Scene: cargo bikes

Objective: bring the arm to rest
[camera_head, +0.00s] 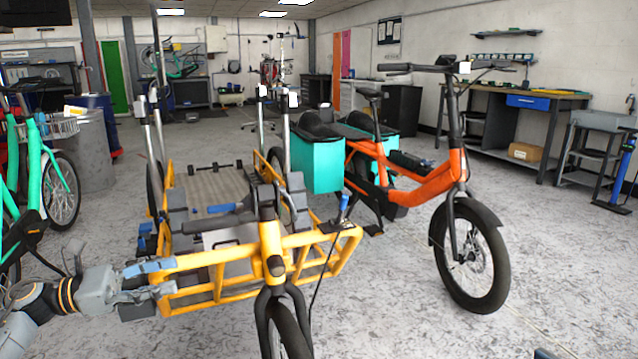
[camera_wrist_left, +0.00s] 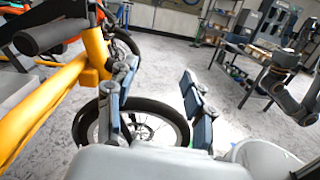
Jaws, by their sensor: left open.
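My left gripper (camera_head: 150,278) is open, with nothing seen between its fingers. In the head view it is at the lower left, its fingers overlapping the front left corner of the yellow cargo bike (camera_head: 215,258). Whether it touches the frame cannot be told. In the left wrist view the two blue-grey fingers of the gripper (camera_wrist_left: 156,88) stand wide apart. The yellow frame (camera_wrist_left: 50,95) shows to their left and a black wheel (camera_wrist_left: 170,115) lies beyond them. A small dark blue piece at the bottom edge of the head view may be my right gripper, mostly cut off.
An orange cargo bike (camera_head: 425,183) with teal boxes (camera_head: 316,165) stands right of the yellow one. A green bike (camera_head: 35,185) stands at the left. A workbench (camera_head: 515,112) lines the right wall. The floor (camera_head: 420,325) at the lower right is clear.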

